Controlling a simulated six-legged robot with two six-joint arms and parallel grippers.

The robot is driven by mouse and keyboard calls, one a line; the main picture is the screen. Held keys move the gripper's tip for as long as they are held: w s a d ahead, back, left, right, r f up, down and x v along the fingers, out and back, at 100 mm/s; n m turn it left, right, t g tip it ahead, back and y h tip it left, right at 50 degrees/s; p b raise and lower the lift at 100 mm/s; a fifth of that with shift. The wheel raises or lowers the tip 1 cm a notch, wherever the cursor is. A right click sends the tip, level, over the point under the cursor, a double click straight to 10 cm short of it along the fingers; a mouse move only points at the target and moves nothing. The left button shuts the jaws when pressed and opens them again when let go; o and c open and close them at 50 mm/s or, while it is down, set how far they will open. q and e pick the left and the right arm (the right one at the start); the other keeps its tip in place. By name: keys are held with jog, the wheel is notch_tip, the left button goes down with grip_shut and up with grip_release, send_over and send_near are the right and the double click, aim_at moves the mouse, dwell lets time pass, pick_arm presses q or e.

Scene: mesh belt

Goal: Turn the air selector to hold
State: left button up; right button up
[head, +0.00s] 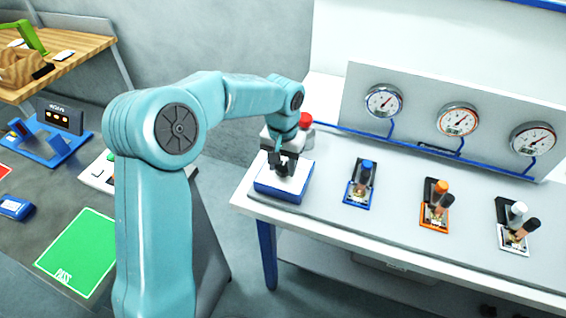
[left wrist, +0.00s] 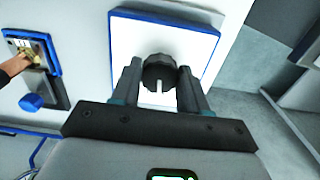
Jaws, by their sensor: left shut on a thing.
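The air selector is a dark ribbed knob (left wrist: 159,70) on a white plate with a blue base (head: 277,191), at the left end of the white bench. My left gripper (head: 284,163) reaches down over the plate and is shut on the knob. In the left wrist view the two fingers of the left gripper (left wrist: 159,88) stand on either side of the knob. A white pointer line on the knob points down the picture, towards my gripper's palm. I cannot read any position labels on the plate. My right gripper is out of view.
A red button (head: 305,119) stands behind the selector. Valves with blue (head: 368,164), orange (head: 441,186) and white (head: 519,208) caps line the bench, below gauges (head: 383,101) on a grey panel. A dark table with a green pad (head: 80,250) is at left.

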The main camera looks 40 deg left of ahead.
aim_at(283, 167)
pick_arm(q)
jog(key=shift+r+m, duration=0.1)
jog(key=shift+m, duration=0.8)
jog(key=o, duration=1.1)
jog(key=shift+c, duration=0.2)
jog(key=shift+w+r, duration=0.1)
jog(key=shift+r, duration=0.25)
notch_tip(283, 167, up, 16)
jog(key=shift+f, duration=0.2)
